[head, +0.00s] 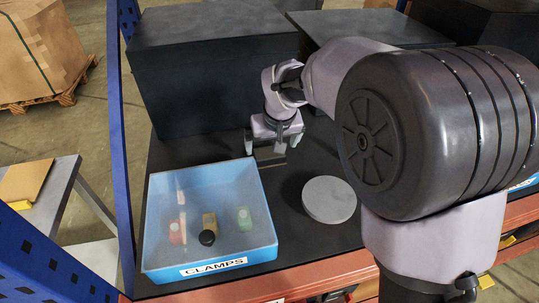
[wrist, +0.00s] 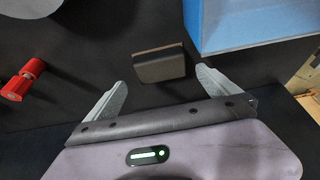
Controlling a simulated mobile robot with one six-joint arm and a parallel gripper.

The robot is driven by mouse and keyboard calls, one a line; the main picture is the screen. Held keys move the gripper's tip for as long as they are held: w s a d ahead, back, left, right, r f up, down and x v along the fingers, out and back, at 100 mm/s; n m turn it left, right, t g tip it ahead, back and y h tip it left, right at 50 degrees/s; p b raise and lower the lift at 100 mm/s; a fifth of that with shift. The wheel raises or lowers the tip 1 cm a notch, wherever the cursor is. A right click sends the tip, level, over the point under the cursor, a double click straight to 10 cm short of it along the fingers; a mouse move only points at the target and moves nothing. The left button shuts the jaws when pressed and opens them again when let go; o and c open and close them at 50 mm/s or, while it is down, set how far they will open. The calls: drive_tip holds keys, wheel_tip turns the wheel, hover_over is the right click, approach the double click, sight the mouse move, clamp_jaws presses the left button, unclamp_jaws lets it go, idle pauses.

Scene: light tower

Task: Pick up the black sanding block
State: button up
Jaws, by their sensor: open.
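The sanding block (wrist: 158,65) is a small dark rectangular block with a brownish top edge. In the wrist view it lies flat on the dark shelf, just ahead of my gripper (wrist: 160,80) and between the lines of its two fingers. The fingers are spread apart and hold nothing. In the head view my gripper (head: 273,147) points down over the shelf behind the blue bin, in front of a large black box. Only a thin brownish strip of the block shows between and below the fingers there.
The blue bin (head: 262,238) labelled CLAMPS holds several small items and stands close to the block; its wall shows in the wrist view (wrist: 250,38). A grey disc (head: 329,200) lies to its right. A red object (wrist: 22,80) lies left in the wrist view. Black boxes (head: 215,80) stand behind.

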sight(269, 152)
drive_tip(key=b+x, duration=0.1)
drive_tip(key=x, duration=0.3)
drive_tip(key=shift+s+a+f+b, duration=0.1)
drive_tip(key=shift+s+b, duration=0.05)
drive_tip(key=shift+b, duration=0.2)
drive_tip(key=shift+w+f, duration=0.15)
drive_tip(key=shift+w, duration=0.05)
drive_tip(key=shift+s, duration=0.1)
drive_tip(key=shift+c, duration=0.7)
drive_tip(key=c, duration=1.2)
wheel_tip(269, 152, up, 10)
drive_tip(key=p, duration=0.4)
drive_tip(key=shift+p, duration=0.35)
drive_tip(key=shift+c, duration=0.2)
